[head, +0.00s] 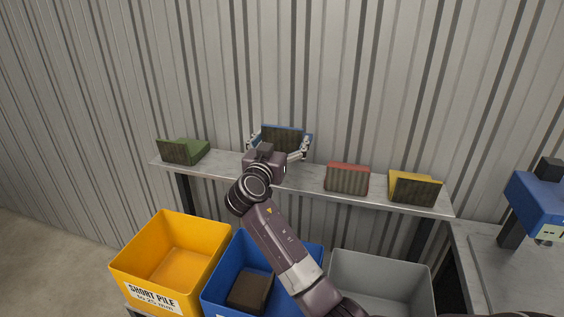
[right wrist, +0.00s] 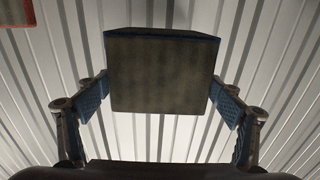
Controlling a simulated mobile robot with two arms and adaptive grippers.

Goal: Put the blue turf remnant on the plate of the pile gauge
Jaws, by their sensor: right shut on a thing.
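The blue turf remnant (head: 283,138), a folded block with a dark underside and a blue edge, is between the fingers of my right gripper (head: 280,146) at the wall shelf. In the right wrist view the remnant (right wrist: 162,70) sits between the two blue finger pads of the gripper (right wrist: 160,100), which is shut on it. My arm hides its lower part and whether it touches the shelf in the head view. The pile gauge (head: 538,203), with a blue head, stands at the far right; its plate is not clearly seen. My left gripper is not in view.
The shelf (head: 225,172) also holds green (head: 184,150), red (head: 347,178) and yellow (head: 414,187) remnants. Below stand a yellow bin (head: 132,272), a blue bin (head: 307,247) with a dark piece (head: 250,291) inside, and a grey bin (head: 385,262). The corrugated wall is close behind.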

